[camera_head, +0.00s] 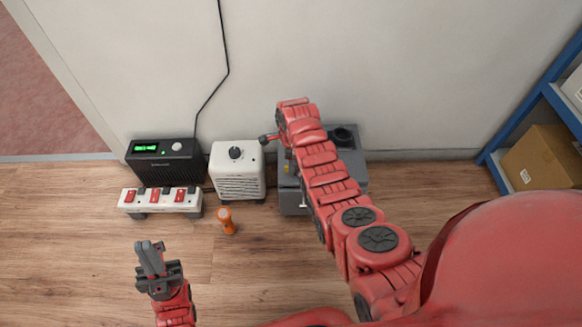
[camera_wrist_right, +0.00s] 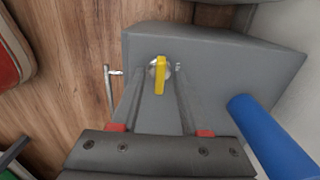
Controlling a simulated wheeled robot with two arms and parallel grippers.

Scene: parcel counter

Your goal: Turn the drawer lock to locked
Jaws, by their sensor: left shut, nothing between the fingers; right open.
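The grey drawer unit (camera_head: 348,158) stands against the wall, partly hidden by my right arm in the head view. In the right wrist view its grey face (camera_wrist_right: 220,60) carries a round silver lock with a yellow turn-piece (camera_wrist_right: 160,78), which lies nearly upright in the picture. My right gripper (camera_wrist_right: 165,70) is open, with one finger on each side of the yellow piece; I cannot tell whether they touch it. A silver handle (camera_wrist_right: 107,90) sticks out left of the lock. My left gripper (camera_head: 150,247) is shut and empty over the wooden surface, away from the unit.
A white box with a black knob (camera_head: 238,172) stands left of the unit. Further left are a black box with a green display (camera_head: 160,162) and a red-switched power strip (camera_head: 160,200). An orange object (camera_head: 227,220) stands in front. A blue cylinder (camera_wrist_right: 270,135) is near the right finger.

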